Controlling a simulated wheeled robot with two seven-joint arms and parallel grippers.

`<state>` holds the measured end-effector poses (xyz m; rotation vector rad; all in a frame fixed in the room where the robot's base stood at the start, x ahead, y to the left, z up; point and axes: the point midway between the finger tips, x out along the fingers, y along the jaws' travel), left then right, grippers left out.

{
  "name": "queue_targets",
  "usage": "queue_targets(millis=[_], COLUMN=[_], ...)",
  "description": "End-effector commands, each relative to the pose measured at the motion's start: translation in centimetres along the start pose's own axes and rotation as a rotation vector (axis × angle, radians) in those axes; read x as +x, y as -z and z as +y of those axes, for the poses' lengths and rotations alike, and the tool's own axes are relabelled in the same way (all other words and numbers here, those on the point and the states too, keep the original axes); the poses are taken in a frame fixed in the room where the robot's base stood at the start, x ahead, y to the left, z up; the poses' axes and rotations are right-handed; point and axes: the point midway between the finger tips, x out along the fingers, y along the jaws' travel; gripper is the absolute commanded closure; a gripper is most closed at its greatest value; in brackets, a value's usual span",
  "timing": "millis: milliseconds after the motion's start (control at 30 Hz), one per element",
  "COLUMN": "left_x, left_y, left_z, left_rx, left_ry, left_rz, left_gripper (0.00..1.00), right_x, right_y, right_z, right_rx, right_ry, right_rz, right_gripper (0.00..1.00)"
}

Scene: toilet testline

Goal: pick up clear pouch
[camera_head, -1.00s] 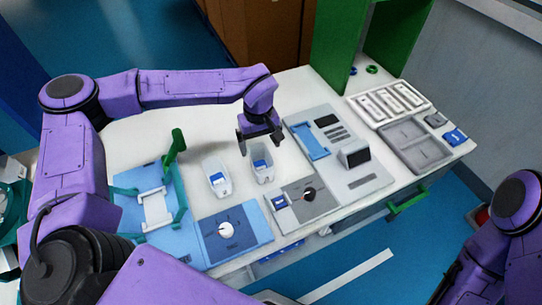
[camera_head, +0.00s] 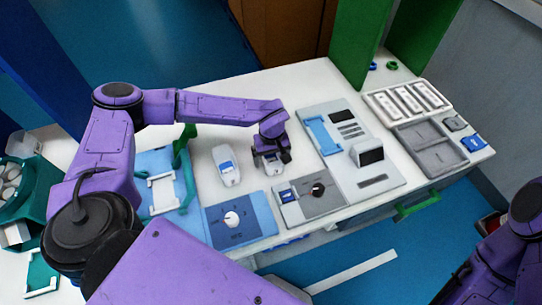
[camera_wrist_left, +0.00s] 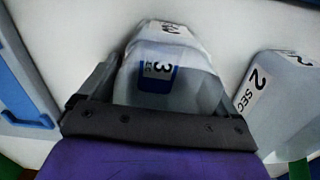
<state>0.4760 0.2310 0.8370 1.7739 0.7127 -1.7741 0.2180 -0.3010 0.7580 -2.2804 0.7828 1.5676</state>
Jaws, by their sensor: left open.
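Two pale, translucent pouches stand side by side on the white table. The right pouch (camera_head: 269,168) is largely hidden under my left gripper (camera_head: 270,158) in the head view. In the left wrist view this pouch (camera_wrist_left: 165,52), with a blue label reading 3 SEC, lies between the fingers of the open left gripper (camera_wrist_left: 160,98). I cannot tell whether the fingers touch it. The other pouch (camera_head: 228,165) stands to the left in the head view; in the wrist view this pouch (camera_wrist_left: 280,95), marked 2 SEC, is on the right. My right gripper is out of view.
A blue plate (camera_head: 238,226) with a round white piece and a grey plate (camera_head: 320,203) lie in front of the pouches. A grey device panel (camera_head: 345,150) is to the right. A blue fixture with a green handle (camera_head: 184,145) stands to the left.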

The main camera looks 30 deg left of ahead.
Motion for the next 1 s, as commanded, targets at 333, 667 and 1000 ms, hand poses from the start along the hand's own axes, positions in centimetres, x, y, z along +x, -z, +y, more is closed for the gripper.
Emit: queue_targets(millis=[333, 667, 1000], left_x=[0.1, -0.1, -5.0], left_y=[0.0, 0.0, -1.2], left_z=[0.1, 0.1, -1.2], left_rx=[0.001, 0.001, 0.003], left_ry=[-0.001, -0.001, -0.006], left_rz=[0.001, 0.001, 0.005], left_gripper=[0.57, 0.63, 0.63], right_x=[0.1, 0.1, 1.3], right_y=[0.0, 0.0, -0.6], right_z=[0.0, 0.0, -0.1], right_rx=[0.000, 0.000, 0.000], right_ry=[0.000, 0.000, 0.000], right_rz=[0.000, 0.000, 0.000], right_gripper=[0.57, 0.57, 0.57])
